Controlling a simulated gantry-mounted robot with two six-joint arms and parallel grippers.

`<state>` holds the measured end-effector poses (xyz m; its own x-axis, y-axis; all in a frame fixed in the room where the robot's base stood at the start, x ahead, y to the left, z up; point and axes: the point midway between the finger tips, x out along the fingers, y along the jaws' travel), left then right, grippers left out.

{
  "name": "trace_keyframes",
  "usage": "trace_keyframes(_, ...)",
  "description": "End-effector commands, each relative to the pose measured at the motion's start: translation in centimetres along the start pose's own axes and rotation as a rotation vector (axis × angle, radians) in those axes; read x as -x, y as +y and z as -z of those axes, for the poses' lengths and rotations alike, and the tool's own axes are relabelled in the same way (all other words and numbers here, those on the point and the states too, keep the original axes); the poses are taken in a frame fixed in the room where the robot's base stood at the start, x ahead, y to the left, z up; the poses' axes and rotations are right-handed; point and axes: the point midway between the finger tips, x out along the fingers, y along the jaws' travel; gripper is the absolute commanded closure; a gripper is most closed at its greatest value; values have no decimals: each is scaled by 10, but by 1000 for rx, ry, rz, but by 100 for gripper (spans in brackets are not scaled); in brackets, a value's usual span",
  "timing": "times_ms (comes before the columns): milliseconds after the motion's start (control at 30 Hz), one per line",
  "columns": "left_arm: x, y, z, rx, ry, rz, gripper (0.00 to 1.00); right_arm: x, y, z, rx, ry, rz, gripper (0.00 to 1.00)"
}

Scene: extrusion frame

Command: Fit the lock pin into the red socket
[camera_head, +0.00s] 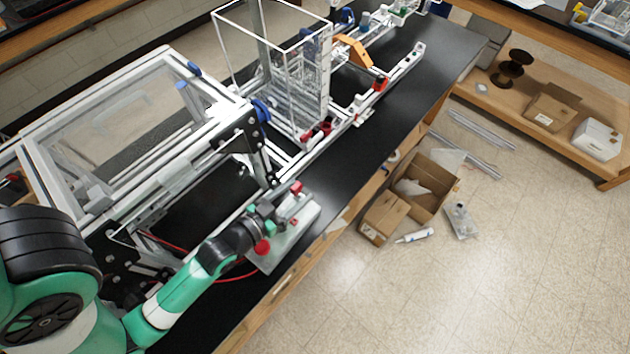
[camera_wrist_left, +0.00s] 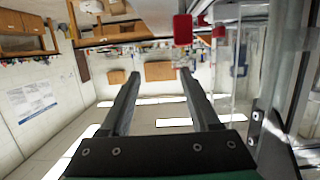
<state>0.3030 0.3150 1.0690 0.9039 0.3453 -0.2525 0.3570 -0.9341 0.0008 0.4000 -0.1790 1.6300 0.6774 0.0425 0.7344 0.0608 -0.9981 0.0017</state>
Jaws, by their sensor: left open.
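My left gripper (camera_head: 276,214) reaches in from the lower left over the near end of the black bench, beside the frame. It is small and partly confused with green and red parts around it in the head view. In the left wrist view its two dark fingers (camera_wrist_left: 160,74) stand wide apart with nothing between them. A red block (camera_wrist_left: 183,30), possibly the red socket, shows just beyond the right fingertip. In the head view a small red part (camera_head: 296,188) sits just past the gripper. I cannot make out the lock pin for certain. My right gripper is not in view.
A white extrusion frame with clear panels (camera_head: 190,110) stands left of the gripper. A grey plate (camera_head: 290,240) lies under the gripper at the bench edge. A red cable (camera_head: 236,276) runs near my arm. The black bench top (camera_head: 400,110) has free room along its right side.

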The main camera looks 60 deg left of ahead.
Motion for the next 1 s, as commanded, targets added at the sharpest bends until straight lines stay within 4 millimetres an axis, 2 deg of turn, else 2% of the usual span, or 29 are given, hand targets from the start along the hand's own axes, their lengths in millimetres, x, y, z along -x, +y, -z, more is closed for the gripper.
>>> trace_keyframes(33,16,-7,-9,5,-53,20,38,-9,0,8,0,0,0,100)
trace_keyframes(167,41,-17,-28,16,-132,54,38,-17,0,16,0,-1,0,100)
trace_keyframes(333,44,-22,-30,21,-140,71,38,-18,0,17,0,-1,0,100)
trace_keyframes(467,31,-22,-31,22,-136,71,38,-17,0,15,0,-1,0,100)
trace_keyframes(700,-13,-26,-38,22,-137,69,38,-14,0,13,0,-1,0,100)
trace_keyframes(1000,-30,-30,-40,23,-138,72,38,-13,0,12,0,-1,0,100)
